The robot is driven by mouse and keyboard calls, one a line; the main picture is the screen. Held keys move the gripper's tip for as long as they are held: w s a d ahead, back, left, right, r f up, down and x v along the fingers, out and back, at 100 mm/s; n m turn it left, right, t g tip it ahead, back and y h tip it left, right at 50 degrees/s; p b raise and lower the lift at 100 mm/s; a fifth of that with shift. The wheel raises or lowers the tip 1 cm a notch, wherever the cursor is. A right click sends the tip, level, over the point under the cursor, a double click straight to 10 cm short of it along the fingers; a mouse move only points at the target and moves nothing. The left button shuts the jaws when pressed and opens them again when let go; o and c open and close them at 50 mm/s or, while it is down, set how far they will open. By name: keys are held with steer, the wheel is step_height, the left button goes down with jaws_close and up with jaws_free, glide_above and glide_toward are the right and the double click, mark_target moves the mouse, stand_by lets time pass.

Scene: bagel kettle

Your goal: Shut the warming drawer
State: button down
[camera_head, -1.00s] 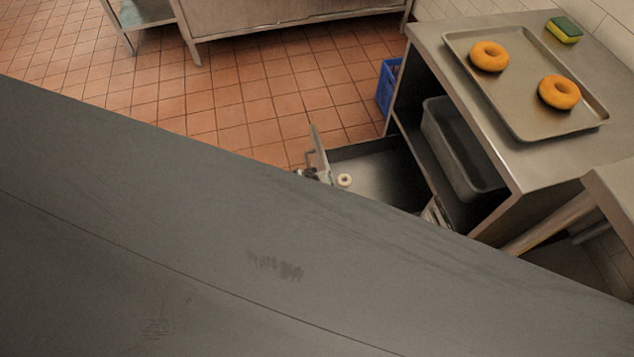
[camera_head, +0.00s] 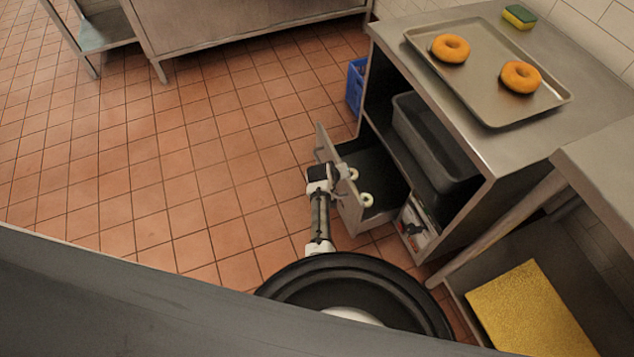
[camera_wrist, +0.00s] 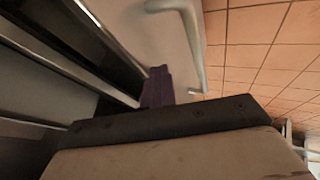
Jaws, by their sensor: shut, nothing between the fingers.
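The warming drawer (camera_head: 380,168) stands partly pulled out low in the steel cabinet, with two pale rings (camera_head: 366,199) inside. Its upright front panel (camera_head: 323,146) faces left, toward the open floor. My gripper (camera_head: 338,172) is at the panel, near its top edge. In the wrist view the shut dark fingers (camera_wrist: 157,86) point at the pale panel (camera_wrist: 165,45), beside its bar handle (camera_wrist: 194,45). The handle is not between the fingers. I cannot tell whether the fingertips touch the panel.
A tray (camera_head: 497,113) with two orange bagels (camera_head: 451,48) and a sponge (camera_head: 519,16) lie on the cabinet top. A grey bin (camera_head: 432,142) sits on the shelf above the drawer. A blue crate (camera_head: 355,88) stands behind. Tiled floor (camera_head: 190,180) at left is clear.

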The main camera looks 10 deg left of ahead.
steer(key=w+d+b, duration=0.5)
steer(key=w+d, duration=0.5)
steer(key=d, duration=0.4)
steer(key=shift+d, duration=0.3)
steer(key=shift+d+r, duration=0.1)
steer(key=shift+r, duration=0.1)
